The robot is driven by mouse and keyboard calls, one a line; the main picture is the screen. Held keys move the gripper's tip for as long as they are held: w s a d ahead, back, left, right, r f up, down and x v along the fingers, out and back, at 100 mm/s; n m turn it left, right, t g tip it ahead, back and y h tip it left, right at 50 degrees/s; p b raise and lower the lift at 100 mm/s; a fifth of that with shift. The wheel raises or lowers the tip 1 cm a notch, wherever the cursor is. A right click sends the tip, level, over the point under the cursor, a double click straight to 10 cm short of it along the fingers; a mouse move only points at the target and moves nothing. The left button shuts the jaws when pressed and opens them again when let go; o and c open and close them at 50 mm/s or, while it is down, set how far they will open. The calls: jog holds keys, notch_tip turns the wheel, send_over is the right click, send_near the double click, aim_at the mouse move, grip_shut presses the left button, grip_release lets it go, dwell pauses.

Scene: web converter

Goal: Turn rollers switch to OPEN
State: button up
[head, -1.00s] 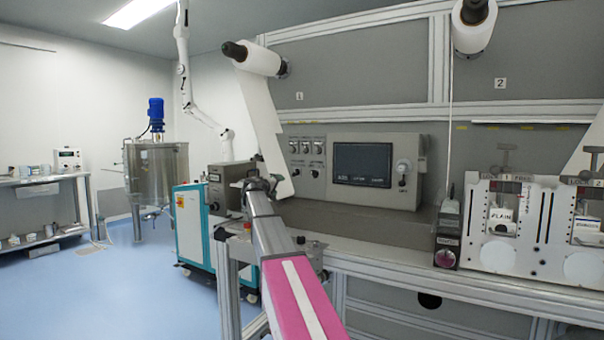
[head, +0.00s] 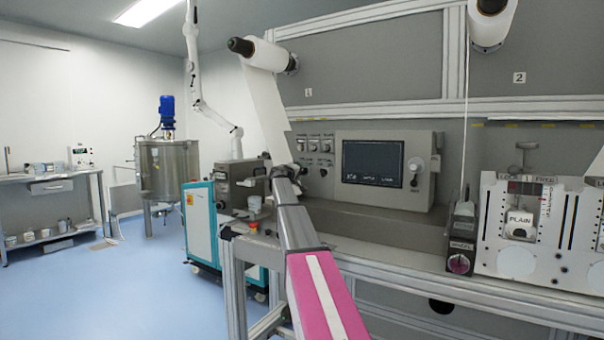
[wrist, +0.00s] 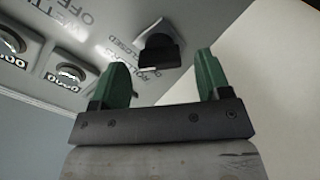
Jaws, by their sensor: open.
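The rollers switch (wrist: 160,52) is a black knob on a grey panel in the wrist view, with upside-down lettering reading ROLLERS and CLOSED beside it. My gripper (wrist: 163,72) has two green fingers, spread apart and empty. The knob shows between and just beyond the fingertips, not gripped; I cannot tell whether a finger touches it. The lettering the knob points at is hard to read. In the head view, the control panel (head: 325,190) stands right of my arm's far end, which hides its left edge. My fingers are too small to make out there.
A pale sheet (wrist: 265,60) is close on the right; in the head view a white web (head: 268,110) hangs from a roll (head: 262,55) beside the panel. A screen (head: 373,163) is on the panel.

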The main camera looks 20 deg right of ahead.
jog(key=shift+x, duration=1.05)
jog(key=c, duration=0.9)
jog(key=shift+n, duration=0.3)
jog(key=n, duration=1.1)
jog(key=shift+f, duration=0.15)
jog(key=shift+n, duration=0.3)
